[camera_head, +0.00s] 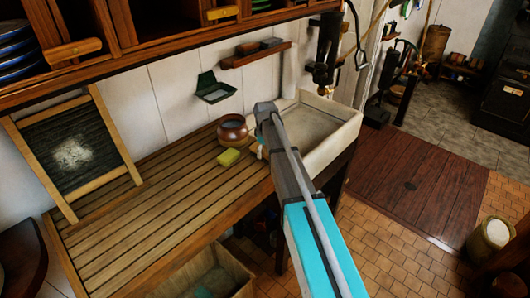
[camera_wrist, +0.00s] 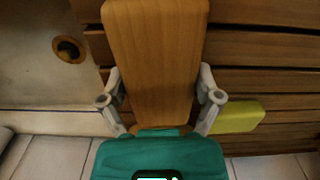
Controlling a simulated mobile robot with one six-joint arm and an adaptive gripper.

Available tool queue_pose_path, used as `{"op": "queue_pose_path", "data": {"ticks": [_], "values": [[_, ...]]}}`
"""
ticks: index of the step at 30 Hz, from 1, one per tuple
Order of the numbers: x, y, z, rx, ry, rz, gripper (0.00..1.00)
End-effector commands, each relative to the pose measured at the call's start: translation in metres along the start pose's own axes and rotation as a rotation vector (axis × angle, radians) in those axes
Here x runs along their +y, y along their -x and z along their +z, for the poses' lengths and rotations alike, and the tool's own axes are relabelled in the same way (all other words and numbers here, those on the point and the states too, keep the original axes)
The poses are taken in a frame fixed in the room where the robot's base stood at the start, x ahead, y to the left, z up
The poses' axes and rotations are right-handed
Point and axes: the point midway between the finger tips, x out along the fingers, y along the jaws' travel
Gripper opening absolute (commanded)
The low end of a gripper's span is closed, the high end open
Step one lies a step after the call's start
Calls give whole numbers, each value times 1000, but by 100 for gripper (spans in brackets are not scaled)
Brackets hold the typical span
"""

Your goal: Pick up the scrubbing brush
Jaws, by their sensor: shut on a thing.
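The scrubbing brush (camera_wrist: 152,60) shows its flat wooden back large in the wrist view, between the two fingers of my gripper (camera_wrist: 161,98). My gripper is shut on the brush from both sides. The bristles are hidden beneath the wood. In the head view my arm covers most of the gripper (camera_head: 259,150) and the brush, at the slatted counter's right end beside the sink. How high the brush is above the slats I cannot tell.
A yellow block (camera_head: 229,157), perhaps a sponge, lies close by; it also shows in the wrist view (camera_wrist: 238,117). A brown pot (camera_head: 233,133) stands behind it. The pale sink (camera_head: 340,139) is at right. The slatted counter (camera_head: 165,190) is clear toward the left, before a leaning washboard (camera_head: 50,190).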

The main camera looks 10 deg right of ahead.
Motion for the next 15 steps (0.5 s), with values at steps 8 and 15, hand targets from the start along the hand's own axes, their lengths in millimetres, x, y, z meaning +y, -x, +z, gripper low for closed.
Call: {"op": "queue_pose_path", "data": {"ticks": [8,15], "values": [[0,20,0,0,0,0,26],[-8,46,10,0,0,0,26]]}}
